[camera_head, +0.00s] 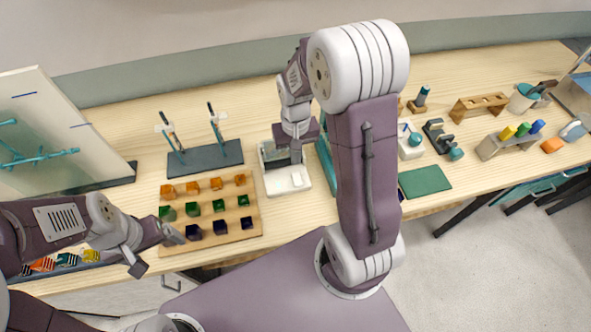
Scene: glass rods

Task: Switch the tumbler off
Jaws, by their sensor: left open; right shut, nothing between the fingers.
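The device I take to be the tumbler (290,184) is a pale box with a grey opening at the back and a flat white front part, near the middle of the table. My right gripper (296,156) is shut and empty, pointing down over the device. I cannot tell whether its tips touch it. The gripper hides part of the device's back, and no switch can be made out. My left gripper (158,252) is open and empty at the front left, beside the wooden block board.
A wooden board (245,225) of coloured blocks lies left of the device. A dark base (205,158) with two upright stands is behind it. A green mat (425,180) and wooden racks (480,105) are to the right. My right upper arm hides part of the table.

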